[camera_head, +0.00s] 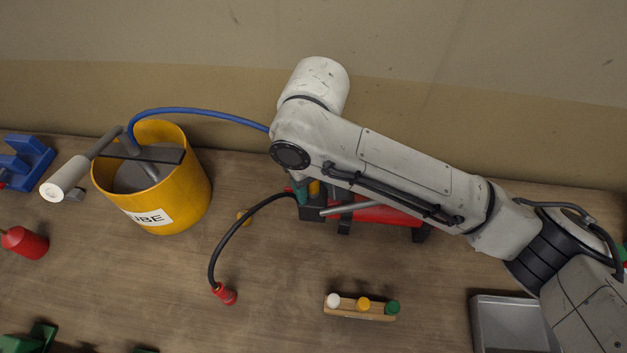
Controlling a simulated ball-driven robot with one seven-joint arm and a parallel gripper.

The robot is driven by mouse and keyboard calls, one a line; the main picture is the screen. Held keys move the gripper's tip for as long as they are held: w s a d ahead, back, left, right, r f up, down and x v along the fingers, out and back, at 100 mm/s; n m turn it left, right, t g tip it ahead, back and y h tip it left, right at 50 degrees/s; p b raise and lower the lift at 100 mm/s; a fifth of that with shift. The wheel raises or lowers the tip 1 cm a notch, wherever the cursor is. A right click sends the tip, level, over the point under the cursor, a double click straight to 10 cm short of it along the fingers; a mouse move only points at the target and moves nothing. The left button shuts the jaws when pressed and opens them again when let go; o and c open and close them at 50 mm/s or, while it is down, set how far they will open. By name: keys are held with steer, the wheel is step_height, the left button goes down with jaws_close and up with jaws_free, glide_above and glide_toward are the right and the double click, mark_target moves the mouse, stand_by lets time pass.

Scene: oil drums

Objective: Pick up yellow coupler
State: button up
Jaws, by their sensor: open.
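A yellow cap (363,304) sits in the middle of a small wooden rack (345,312), between a white cap (333,300) and a green cap (392,307). Another yellow part (314,188) shows beside a green one under my arm, partly hidden. My arm crosses the upper right; my gripper is not visible.
A yellow bucket (184,195) with a hand pump and blue hose (190,110) stands left. A black hose (222,243) ends in a red coupler (227,295). A red device (385,214) is partly under my arm. A grey tray (480,325) is lower right. The lower middle has clear table.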

jaws_close()
stand_by(0.5)
steer(key=shift+r, duration=0.1)
